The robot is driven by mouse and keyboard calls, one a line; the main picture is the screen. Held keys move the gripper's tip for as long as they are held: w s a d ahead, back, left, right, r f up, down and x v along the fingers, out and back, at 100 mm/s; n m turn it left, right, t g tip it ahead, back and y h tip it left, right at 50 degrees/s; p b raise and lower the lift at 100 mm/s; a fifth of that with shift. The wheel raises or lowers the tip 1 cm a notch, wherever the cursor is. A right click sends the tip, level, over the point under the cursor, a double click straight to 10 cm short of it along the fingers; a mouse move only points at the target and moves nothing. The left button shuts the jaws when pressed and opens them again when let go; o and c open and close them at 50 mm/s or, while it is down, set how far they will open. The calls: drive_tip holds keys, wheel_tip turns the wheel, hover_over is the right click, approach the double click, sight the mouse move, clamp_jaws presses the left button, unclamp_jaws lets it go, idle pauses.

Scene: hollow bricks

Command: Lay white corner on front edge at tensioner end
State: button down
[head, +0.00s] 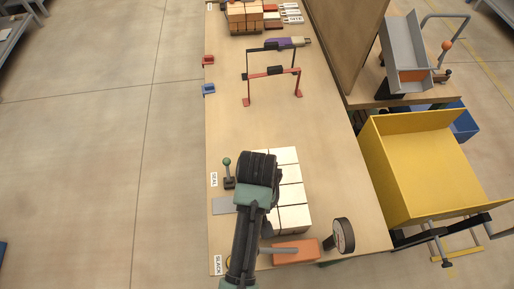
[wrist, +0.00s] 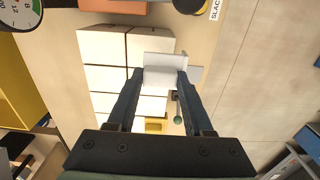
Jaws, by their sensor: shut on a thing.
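My gripper (wrist: 162,75) is shut on the white corner (wrist: 166,62), a small pale angled piece held between the two fingertips in the wrist view. The pack of white bricks (wrist: 103,76) lies beneath; the corner overlaps its edge near the orange tensioner (wrist: 120,7). I cannot tell whether the corner touches the bricks. In the head view my gripper (head: 257,170) is over the left side of the white brick pack (head: 292,190) and hides the corner. The orange tensioner (head: 295,250) lies at the near end of the pack.
A round gauge (head: 343,235) stands right of the tensioner. A green-knobbed lever (head: 228,172) and a grey plate (head: 222,206) are left of the pack. A red frame (head: 272,73) stands farther up the table. A yellow bin (head: 400,180) is beyond the right edge. Mid-table is clear.

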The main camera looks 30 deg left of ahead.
drive_tip(key=f, duration=0.3)
drive_tip(key=shift+w+f+p, duration=0.2)
drive_tip(key=shift+f+p, duration=0.15)
drive_tip(key=shift+s+f, duration=0.1)
drive_tip(key=shift+f, duration=0.2)
drive_tip(key=shift+f, duration=0.15)
drive_tip(key=shift+f, duration=0.35)
drive_tip(key=shift+f, duration=0.1)
drive_tip(key=shift+c, duration=1.5)
unclamp_jaws()
